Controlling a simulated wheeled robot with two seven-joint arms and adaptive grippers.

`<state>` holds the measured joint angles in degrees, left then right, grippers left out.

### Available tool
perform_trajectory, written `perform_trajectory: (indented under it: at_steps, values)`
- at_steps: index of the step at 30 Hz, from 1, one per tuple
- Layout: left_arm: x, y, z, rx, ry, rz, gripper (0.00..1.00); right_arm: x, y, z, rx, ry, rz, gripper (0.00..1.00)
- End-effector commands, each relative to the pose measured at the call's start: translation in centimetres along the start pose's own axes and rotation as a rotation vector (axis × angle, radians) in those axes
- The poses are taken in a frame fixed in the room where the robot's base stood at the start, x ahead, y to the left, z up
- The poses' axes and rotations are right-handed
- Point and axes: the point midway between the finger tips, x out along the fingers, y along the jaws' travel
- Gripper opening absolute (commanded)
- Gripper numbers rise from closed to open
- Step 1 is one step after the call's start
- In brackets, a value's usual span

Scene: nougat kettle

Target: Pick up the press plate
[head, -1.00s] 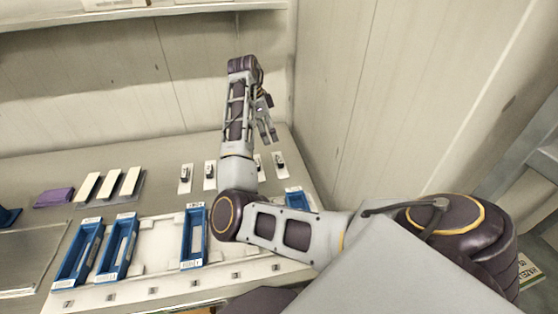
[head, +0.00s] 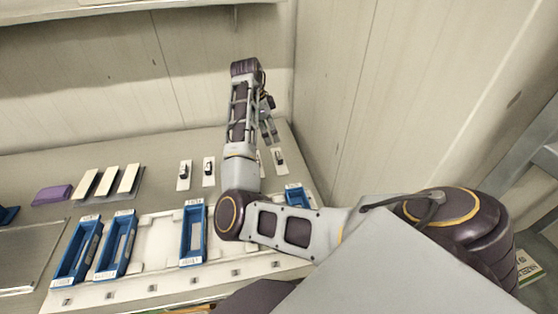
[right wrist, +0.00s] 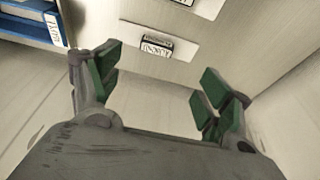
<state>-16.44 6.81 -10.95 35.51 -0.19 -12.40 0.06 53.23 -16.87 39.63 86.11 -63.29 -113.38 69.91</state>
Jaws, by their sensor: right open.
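Several small white plates, each with a dark grip block, lie in a row at the back of the table. They look like the press plates. Two are left of my right arm, one (head: 184,175) and another (head: 208,172); two more are to its right, one partly hidden and one clear (head: 279,162). My right gripper (head: 270,135) is open and empty, just above and behind the right pair. In the right wrist view my green-padded fingers (right wrist: 160,88) are spread apart. A white plate (right wrist: 180,51) with a labelled block lies beyond the gap, apart from the fingers. My left gripper is out of view.
Blue trays (head: 193,232) stand in a white rack (head: 155,240) in front. A purple block (head: 52,195) and white bars (head: 129,178) lie at the left. A wall (head: 370,100) closes off the right side, near my arm.

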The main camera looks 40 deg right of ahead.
Motion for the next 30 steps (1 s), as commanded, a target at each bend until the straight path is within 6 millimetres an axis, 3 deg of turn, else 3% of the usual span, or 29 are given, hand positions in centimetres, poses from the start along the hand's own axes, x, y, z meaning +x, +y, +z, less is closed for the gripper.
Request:
perform_trajectory:
  at_steps: [12, 30]
  values:
    - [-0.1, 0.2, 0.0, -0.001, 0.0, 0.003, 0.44, 5.1, 0.1, 0.0, 0.0, 0.001, 0.001, 0.79]
    - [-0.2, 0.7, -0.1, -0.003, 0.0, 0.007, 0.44, 6.2, 0.1, 0.0, 0.0, 0.0, 0.0, 0.79]
